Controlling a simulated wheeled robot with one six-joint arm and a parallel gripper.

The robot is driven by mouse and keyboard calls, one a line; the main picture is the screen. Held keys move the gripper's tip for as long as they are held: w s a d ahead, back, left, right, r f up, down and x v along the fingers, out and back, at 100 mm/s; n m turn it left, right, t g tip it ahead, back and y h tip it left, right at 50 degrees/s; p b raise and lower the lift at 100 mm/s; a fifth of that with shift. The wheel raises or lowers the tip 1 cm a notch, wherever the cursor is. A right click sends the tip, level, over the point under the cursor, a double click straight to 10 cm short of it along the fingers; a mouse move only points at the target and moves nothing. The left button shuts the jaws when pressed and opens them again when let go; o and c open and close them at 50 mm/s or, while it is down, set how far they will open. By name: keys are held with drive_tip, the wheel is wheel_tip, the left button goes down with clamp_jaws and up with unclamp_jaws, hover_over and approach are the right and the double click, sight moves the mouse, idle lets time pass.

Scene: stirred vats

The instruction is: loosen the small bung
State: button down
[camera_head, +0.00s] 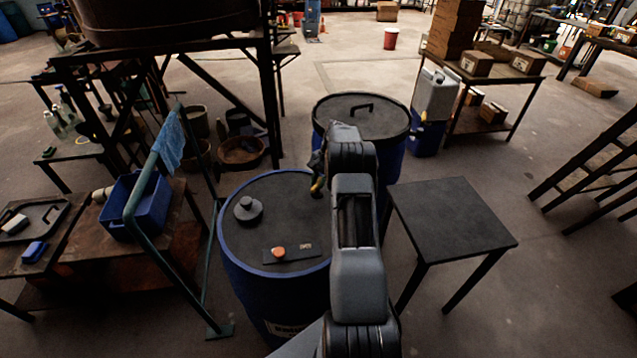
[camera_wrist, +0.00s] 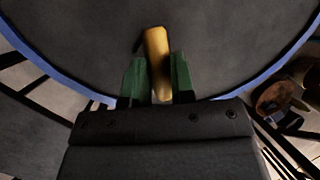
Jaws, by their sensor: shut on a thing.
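My gripper (camera_head: 317,183) is above the right part of the blue drum's dark lid (camera_head: 295,205). In the wrist view its green jaws (camera_wrist: 158,82) are shut on a yellow bar-shaped thing (camera_wrist: 157,48), which points away from the wrist over the lid. A thin dark piece shows beside its far end. I cannot tell whether the yellow thing touches the lid. A dark round bung-like knob (camera_head: 248,209) stands at the lid's left. An orange knob (camera_head: 278,253) sits on a dark plate (camera_head: 303,248) near its front. The small bung cannot be told for certain; my arm hides part of the lid.
A second lidded drum (camera_head: 361,111) stands behind. A bare dark table (camera_head: 452,216) is at the right. A green rail (camera_head: 143,187) and a bench with a blue bin (camera_head: 139,216) stand at the left. Open floor lies beyond the bare table.

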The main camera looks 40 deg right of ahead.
drive_tip(key=n, duration=0.2)
drive_tip(key=n+g, duration=0.1)
drive_tip(key=n, duration=0.1)
drive_tip(key=n+g+h, duration=0.1)
drive_tip(key=n, duration=0.1)
drive_tip(key=shift+w+r, duration=0.15)
drive_tip(key=shift+w, duration=0.15)
drive_tip(key=shift+n+g, duration=0.3)
drive_tip(key=shift+n, duration=0.1)
drive_tip(key=c, duration=1)
unclamp_jaws()
drive_tip(key=shift+o, duration=0.2)
